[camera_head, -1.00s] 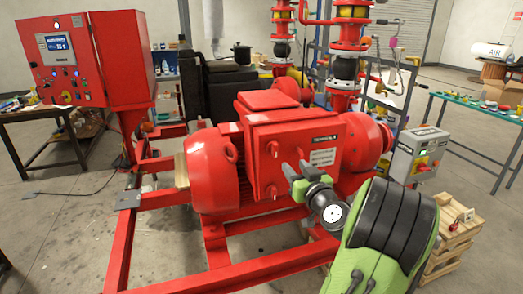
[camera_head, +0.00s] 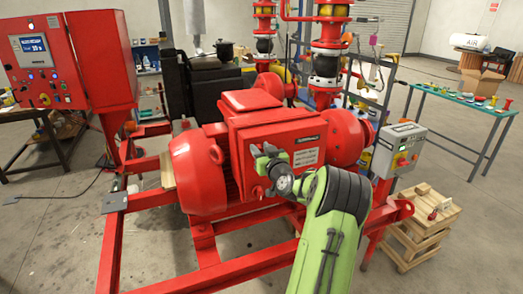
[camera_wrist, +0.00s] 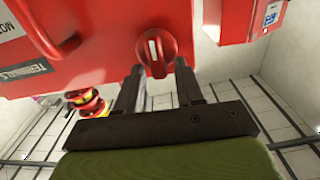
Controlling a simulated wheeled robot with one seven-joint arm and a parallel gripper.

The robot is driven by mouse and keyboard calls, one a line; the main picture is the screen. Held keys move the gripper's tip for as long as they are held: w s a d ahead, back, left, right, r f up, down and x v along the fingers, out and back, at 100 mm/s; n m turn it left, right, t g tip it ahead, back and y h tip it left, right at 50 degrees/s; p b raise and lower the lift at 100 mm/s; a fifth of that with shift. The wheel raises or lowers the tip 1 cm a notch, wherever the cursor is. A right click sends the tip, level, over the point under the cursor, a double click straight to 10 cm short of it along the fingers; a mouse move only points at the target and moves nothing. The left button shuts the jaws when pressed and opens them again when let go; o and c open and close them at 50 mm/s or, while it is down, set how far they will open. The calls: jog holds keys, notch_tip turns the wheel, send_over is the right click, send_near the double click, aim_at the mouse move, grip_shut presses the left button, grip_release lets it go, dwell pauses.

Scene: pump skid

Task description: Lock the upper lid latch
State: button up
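The red terminal box (camera_head: 295,135), with its lid and dark label, sits on the motor in the head view. My gripper (camera_head: 257,152) is at the lid's upper left, where it hides the upper latch. A lower latch (camera_head: 257,190) shows below it. In the wrist view a round red latch (camera_wrist: 153,58) with a pale slot mark, near upright in the picture, appears to be the upper one. My gripper (camera_wrist: 158,68) is open, its two dark fingers spread on either side of the latch's near edge. I cannot tell whether they touch it.
The red motor (camera_head: 198,172) and skid frame (camera_head: 112,240) lie left and below. A grey switch box (camera_head: 400,148) stands right of the motor. A wooden crate (camera_head: 425,225) and a green table (camera_head: 455,105) are farther right. Floor at lower right is clear.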

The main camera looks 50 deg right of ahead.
grip_shut()
jog(key=m, duration=0.6)
jog(key=d+f+m, duration=0.1)
jog(key=m, duration=0.5)
jog(key=s+f+m, duration=0.1)
jog(key=m, duration=0.4)
jog(key=shift+d+m, duration=0.35)
jog(key=shift+m, duration=0.05)
dwell(0.4)
